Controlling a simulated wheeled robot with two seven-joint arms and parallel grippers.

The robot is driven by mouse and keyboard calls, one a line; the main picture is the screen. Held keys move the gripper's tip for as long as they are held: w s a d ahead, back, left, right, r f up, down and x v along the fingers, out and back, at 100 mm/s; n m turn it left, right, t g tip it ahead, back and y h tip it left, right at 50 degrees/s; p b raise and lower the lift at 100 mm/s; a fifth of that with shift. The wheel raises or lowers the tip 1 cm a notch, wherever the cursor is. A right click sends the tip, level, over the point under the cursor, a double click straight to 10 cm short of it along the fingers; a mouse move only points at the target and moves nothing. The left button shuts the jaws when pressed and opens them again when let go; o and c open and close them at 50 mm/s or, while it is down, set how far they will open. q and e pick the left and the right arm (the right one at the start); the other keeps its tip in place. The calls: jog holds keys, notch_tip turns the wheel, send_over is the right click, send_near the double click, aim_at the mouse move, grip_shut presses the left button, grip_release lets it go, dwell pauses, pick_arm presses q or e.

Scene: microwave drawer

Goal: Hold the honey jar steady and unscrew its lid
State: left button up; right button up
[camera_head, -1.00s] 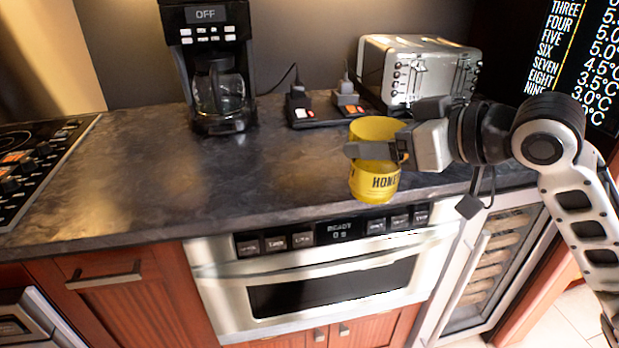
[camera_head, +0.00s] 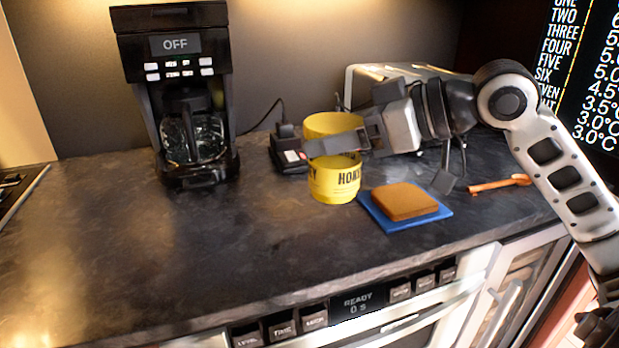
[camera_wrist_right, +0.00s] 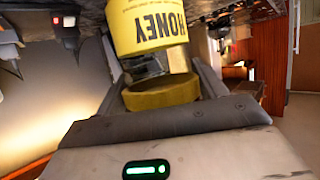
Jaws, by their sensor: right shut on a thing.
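The yellow honey jar (camera_head: 335,187), with black lettering, shows right of the coffee maker in the head view. Its wide yellow lid (camera_head: 334,125) is above the label. My right gripper (camera_head: 335,147) comes in from the right and is shut on the jar between lid and label. In the right wrist view the jar's label (camera_wrist_right: 150,28) appears upside down, and the yellow lid (camera_wrist_right: 162,94) sits between the fingers' near parts. The gripper hides part of the jar. I cannot tell whether the jar's base touches the counter. My left gripper is not in view.
A brown bread slice (camera_head: 404,201) lies on a blue mat (camera_head: 432,219) right of the jar. A coffee maker (camera_head: 185,95) stands left. A toaster (camera_head: 410,70) is behind my right arm, and an orange-brown stick (camera_head: 500,184) lies farther right. The left front counter is clear.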

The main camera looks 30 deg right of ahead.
jog(key=shift+w+d+f+p, duration=0.15)
jog(key=shift+w+d+f, duration=0.1)
jog(key=shift+w+f, duration=1.3)
jog(key=shift+w+d+f+p, duration=0.1)
jog(key=shift+w+d+f, duration=0.1)
jog(key=shift+w+f, duration=1.35)
jog(key=shift+w+d+f+p, duration=0.2)
jog(key=shift+w+f, duration=0.8)
jog(key=shift+f, duration=1.1)
jog(key=shift+f, duration=0.25)
jog(key=o, duration=1.9)
jog(key=shift+r, duration=0.2)
jog(key=b+v, duration=0.1)
jog(key=v, duration=1.1)
jog(key=shift+b, duration=0.3)
